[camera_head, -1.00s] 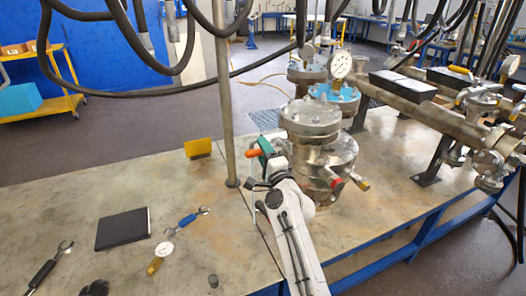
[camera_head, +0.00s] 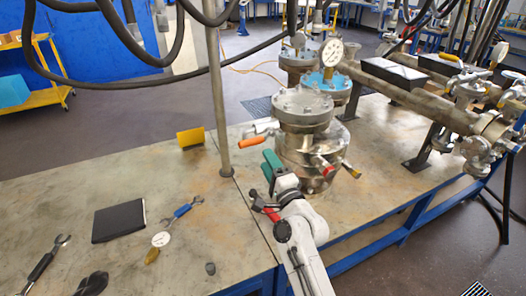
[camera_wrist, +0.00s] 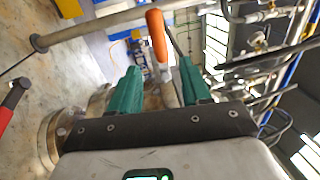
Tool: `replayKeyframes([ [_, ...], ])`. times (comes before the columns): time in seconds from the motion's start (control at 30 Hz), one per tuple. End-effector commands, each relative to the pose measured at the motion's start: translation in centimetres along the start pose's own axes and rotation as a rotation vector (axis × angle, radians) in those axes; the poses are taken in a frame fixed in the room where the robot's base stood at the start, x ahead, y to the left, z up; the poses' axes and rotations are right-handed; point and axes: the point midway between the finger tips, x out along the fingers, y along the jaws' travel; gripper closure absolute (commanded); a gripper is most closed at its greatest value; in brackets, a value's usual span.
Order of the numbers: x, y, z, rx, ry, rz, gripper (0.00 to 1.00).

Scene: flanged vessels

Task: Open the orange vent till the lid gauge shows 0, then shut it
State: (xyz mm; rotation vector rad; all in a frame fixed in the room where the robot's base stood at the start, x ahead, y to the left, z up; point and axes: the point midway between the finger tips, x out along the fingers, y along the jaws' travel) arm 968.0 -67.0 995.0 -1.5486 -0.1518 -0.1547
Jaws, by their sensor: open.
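The orange vent handle (camera_head: 225,142) sticks out to the left from the near steel vessel (camera_head: 305,150), joined to a silver valve body (camera_head: 262,128). My gripper (camera_head: 268,165), with green fingers, is to the right of the handle and in front of the vessel, apart from the handle in this view. In the wrist view the orange handle (camera_wrist: 157,35) shows beyond and between the fingertips (camera_wrist: 160,78); the fingers are open with nothing held. A round white gauge (camera_head: 332,52) stands on a blue lid (camera_head: 330,85) behind the near vessel's bolted lid (camera_head: 303,103). Its reading is too small to tell.
A red handle (camera_head: 318,162) and a yellow one (camera_head: 352,170) are on the near vessel's right front. A vertical post (camera_head: 217,110) rises just left of the vent.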

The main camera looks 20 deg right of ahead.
Motion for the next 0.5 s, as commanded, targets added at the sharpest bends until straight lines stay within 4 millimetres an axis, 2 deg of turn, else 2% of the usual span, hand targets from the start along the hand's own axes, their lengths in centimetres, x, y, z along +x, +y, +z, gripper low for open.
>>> replayKeyframes([
  [0.17, -1.22, -0.07, -0.05, -0.001, 0.001, -0.001, 0.53],
  [0.5, -1.35, -0.08, -0.05, -0.001, 0.001, -0.002, 0.53],
])
